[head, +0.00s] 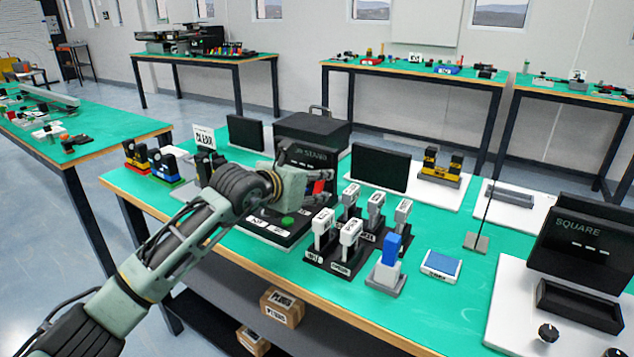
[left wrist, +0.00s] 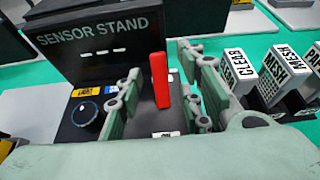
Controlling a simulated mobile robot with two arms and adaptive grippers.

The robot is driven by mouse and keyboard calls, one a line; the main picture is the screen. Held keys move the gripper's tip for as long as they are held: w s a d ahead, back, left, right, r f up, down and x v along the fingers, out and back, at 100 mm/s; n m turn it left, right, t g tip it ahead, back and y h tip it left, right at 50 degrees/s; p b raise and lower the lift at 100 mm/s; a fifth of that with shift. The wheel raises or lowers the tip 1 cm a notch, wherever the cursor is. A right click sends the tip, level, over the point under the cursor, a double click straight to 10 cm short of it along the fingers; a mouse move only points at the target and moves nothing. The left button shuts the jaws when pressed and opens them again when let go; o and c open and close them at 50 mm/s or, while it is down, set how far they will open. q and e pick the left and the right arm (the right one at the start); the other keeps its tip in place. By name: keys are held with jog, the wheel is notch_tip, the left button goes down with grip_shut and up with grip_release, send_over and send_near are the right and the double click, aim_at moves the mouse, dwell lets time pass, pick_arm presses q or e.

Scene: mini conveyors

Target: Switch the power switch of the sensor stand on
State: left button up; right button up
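The sensor stand (head: 312,132) is a black box on the green table, partly hidden by my left gripper in the head view. Its lettered front (left wrist: 95,45) fills the upper left of the left wrist view. A red switch lever (left wrist: 160,80) stands upright on its base, and it also shows in the head view (head: 319,186). My left gripper (left wrist: 165,100) is open, with one finger on each side of the red lever. I see gaps beside the lever; contact is not visible. In the head view my left gripper (head: 300,178) is over the stand's base. My right gripper is out of view.
A dark knob (left wrist: 85,114) sits left of the lever. A green button (head: 287,221) is at the base's front. Several labelled white-topped blocks (head: 350,232) stand close on the right. A blue-and-white block (head: 390,262) and a SQUARE station (head: 585,240) are further right.

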pick_arm(q)
jog(key=shift+x, duration=0.9)
jog(key=shift+r, duration=0.1)
jog(key=shift+c, duration=0.4)
grip_shut()
